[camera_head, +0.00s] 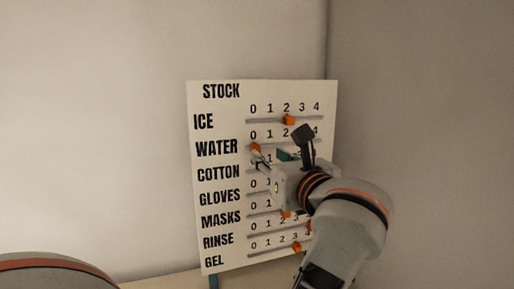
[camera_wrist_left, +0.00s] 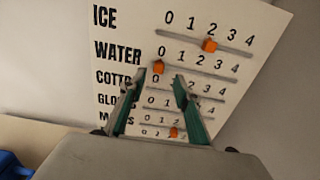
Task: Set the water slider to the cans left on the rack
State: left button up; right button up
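The white stock board (camera_head: 222,106) stands against the wall with labelled slider rows numbered 0 to 4. The orange water slider (camera_head: 256,147) is at the left end of its track, at 0; it also shows in the left wrist view (camera_wrist_left: 158,68). My left gripper (camera_head: 272,157) is in front of the board, just below the water row. In the left wrist view its two teal-padded fingers (camera_wrist_left: 160,77) are apart and empty, with the water slider showing between and just beyond the tips. I cannot tell if they touch it. No rack or cans are in view. My right gripper is not in view.
The orange ice slider (camera_head: 288,120) is at 2, just above the water row. Lower orange sliders (camera_head: 297,247) sit near my left arm, which hides part of the lower rows. A blue object (camera_wrist_left: 12,165) shows at the left wrist view's corner.

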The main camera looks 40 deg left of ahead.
aim_at(257, 147)
pick_arm(q)
jog(key=x, duration=0.7)
jog(key=shift+a, duration=0.2)
grip_shut()
